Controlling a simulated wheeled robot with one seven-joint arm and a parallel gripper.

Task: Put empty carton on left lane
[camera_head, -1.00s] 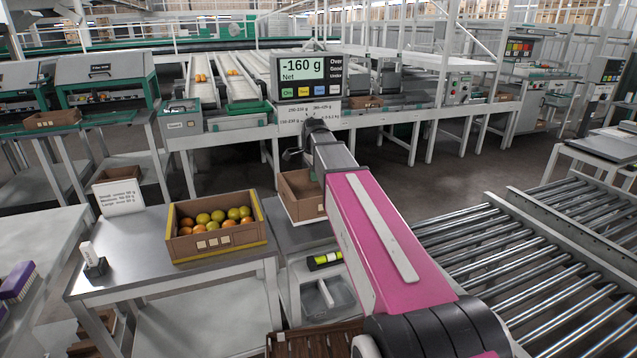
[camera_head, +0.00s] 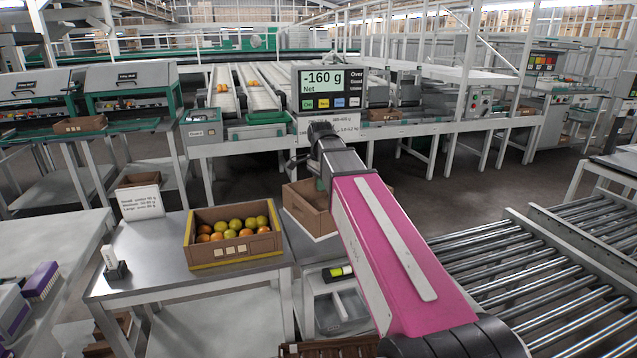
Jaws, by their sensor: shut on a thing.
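An open brown carton (camera_head: 301,212) hangs beside the end of my arm in the middle of the head view. The part of its inside that shows is empty. My gripper (camera_head: 322,184) is shut on its edge, partly hidden by my wrist and the pink arm link. The roller lanes are at the right: the left lane (camera_head: 500,275) is nearer, and a second lane (camera_head: 600,218) lies beyond a metal rail. The visible rollers are bare.
A display (camera_head: 330,88) reads -160 g. A low stand (camera_head: 318,300) stands below the held carton.

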